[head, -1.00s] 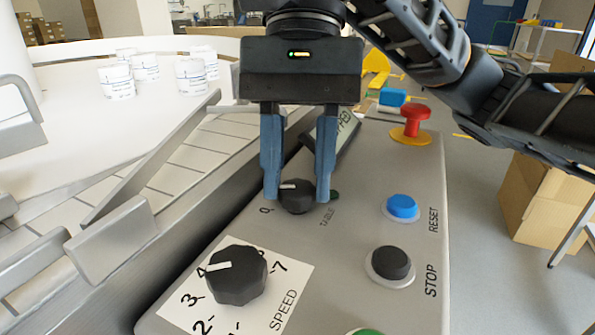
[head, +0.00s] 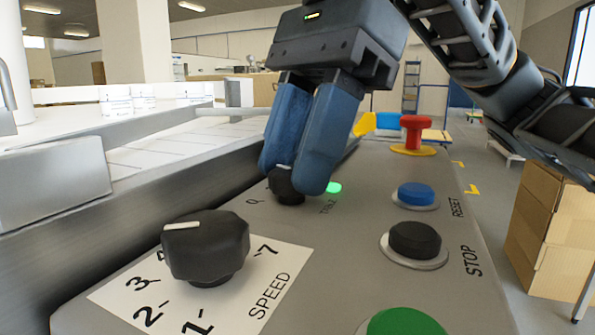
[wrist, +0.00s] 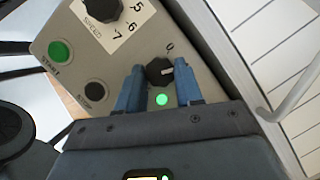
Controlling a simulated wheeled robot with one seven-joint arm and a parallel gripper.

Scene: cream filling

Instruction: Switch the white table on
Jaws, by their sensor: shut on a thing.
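The small black table knob (head: 287,187) with a white mark sits on the grey control panel (head: 340,250), beside a "TABLE" label. A small green lamp (head: 333,188) next to it glows bright; it also shows lit in the wrist view (wrist: 162,100). My gripper (head: 296,180) points down with its two blue fingers on either side of the knob, shut on it. In the wrist view the knob (wrist: 160,71) shows between the fingertips. The white table (head: 75,120) is at the left behind the panel, with several white jars (head: 140,97) on it.
The large black speed knob (head: 205,247) stands at the panel's front. A blue reset button (head: 416,195), black stop button (head: 414,241), green button (head: 403,322) and red emergency button (head: 415,135) line the right side. Cardboard boxes (head: 548,220) stand on the floor at right.

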